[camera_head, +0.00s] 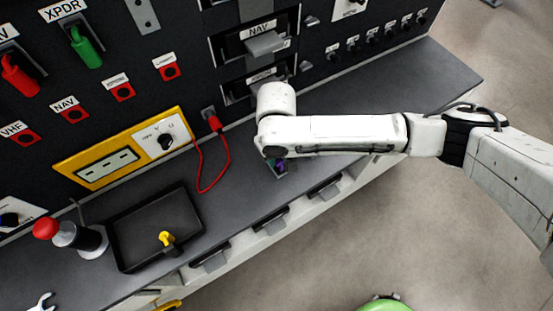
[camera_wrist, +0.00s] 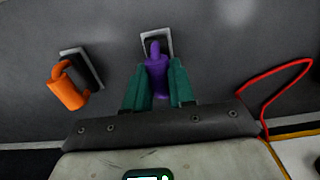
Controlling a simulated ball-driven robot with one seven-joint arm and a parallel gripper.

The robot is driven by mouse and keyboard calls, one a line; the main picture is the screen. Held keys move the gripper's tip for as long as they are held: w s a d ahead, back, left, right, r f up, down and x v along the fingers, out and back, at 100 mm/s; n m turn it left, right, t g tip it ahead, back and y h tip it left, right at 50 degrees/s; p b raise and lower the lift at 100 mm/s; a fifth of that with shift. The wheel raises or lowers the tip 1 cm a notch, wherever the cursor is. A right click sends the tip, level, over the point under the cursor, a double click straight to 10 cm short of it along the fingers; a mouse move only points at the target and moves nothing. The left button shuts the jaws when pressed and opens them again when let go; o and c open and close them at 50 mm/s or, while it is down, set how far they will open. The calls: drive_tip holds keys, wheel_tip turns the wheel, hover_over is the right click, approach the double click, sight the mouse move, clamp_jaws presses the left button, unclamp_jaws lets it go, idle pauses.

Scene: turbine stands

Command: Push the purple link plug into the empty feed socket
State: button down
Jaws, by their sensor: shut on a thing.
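The purple link plug (camera_wrist: 157,82) is between the two green fingers of my gripper (camera_wrist: 158,67) in the wrist view; the fingers are shut on it. Its narrower tip overlaps a pale-framed dark socket (camera_wrist: 170,41) in the grey surface. I cannot tell whether the tip is in front of the socket or inside it. In the head view a bit of purple (camera_head: 281,166) shows under my white arm, which hides most of my gripper and this socket.
An orange plug (camera_wrist: 66,92) sits at another socket left of the purple one. A red cable (camera_wrist: 275,80) loops at the right. In the head view, a black tray (camera_head: 125,232) with a yellow-topped piece and a red-knobbed lever (camera_head: 45,228) stand on the bench's left part.

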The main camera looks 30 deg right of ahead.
drive_tip(key=shift+r+p, duration=0.65)
drive_tip(key=shift+p, duration=0.05)
drive_tip(key=shift+r+p, duration=0.85)
drive_tip(key=shift+p, duration=0.15)
